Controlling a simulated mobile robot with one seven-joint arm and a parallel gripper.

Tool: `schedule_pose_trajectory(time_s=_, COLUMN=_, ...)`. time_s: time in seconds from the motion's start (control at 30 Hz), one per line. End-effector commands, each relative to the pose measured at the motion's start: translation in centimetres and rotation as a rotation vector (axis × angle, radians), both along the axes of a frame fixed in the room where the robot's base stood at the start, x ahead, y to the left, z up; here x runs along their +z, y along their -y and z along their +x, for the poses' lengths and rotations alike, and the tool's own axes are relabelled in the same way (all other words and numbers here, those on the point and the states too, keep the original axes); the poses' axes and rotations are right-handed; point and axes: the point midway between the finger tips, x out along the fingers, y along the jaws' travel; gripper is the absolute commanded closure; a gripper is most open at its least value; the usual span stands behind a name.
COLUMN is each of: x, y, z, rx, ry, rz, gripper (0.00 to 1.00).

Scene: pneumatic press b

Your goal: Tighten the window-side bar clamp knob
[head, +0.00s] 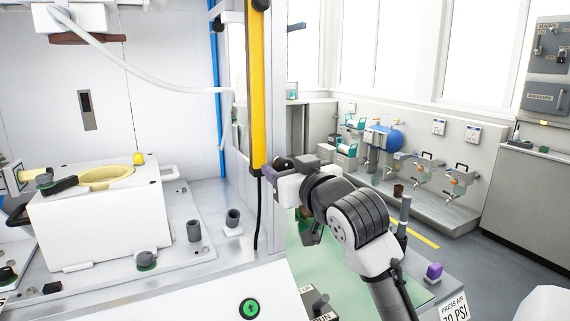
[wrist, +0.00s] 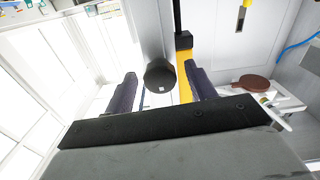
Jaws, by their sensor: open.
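A dark round knob (wrist: 160,76) shows in the wrist view between my two finger pads, with a gap on each side. I take it for the clamp knob, though the view does not confirm which one it is. A grey post or bar stands behind it. My gripper (head: 281,167) is open in the head view, at the lower part of the yellow column. Its dark purple fingers are largely hidden there by the hand and column, and it holds nothing.
The yellow column (head: 257,85) stands close to my gripper. A white fixture block (head: 100,225) sits on the metal table at left. A purple knob (head: 433,271) is at lower right. Windows and a bench with several valves are beyond.

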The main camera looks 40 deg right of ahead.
Motion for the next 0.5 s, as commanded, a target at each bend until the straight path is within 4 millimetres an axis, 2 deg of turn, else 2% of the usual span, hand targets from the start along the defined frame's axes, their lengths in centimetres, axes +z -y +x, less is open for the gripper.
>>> schedule_pose_trajectory(time_s=0.1, x=0.0, y=0.15, z=0.7, rx=0.0, ry=-0.001, rz=-0.001, gripper=0.45)
schedule_pose_trajectory(time_s=0.37, x=-0.05, y=0.2, z=0.84, rx=-0.001, ry=0.0, rz=-0.001, gripper=0.45)
schedule_pose_trajectory(time_s=0.4, x=-0.04, y=0.2, z=0.83, rx=-0.001, ry=0.0, rz=-0.001, gripper=0.46)
schedule_pose_trajectory(time_s=0.5, x=-0.04, y=0.2, z=0.82, rx=-0.001, ry=0.0, rz=-0.001, gripper=0.59)
